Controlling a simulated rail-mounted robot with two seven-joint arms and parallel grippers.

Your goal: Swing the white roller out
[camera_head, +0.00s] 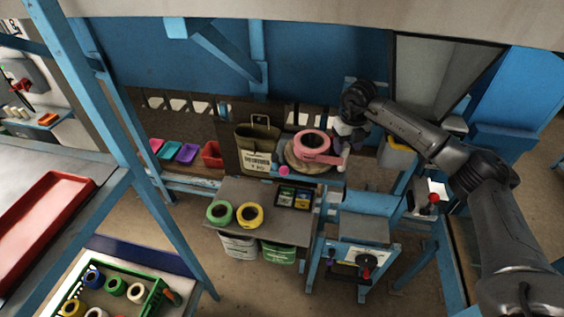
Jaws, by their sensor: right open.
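My right arm reaches in from the right, and its gripper (341,146) points down beside a pink ring-shaped roll (312,143) on a round plate (297,160). The gripper is open; whether it touches the roll I cannot tell. Pale and purple parts show around the gripper, too small to tell apart. I cannot clearly make out the white roller; the wrist and gripper cover part of that area. My left gripper is not in view.
A bench (262,226) carries green and yellow rolls and a small dark tray. An olive bin (257,142), a red bin (211,155) and blue frame posts stand around. A green crate (154,298) of rolls is at lower left. Floor shows between the stands.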

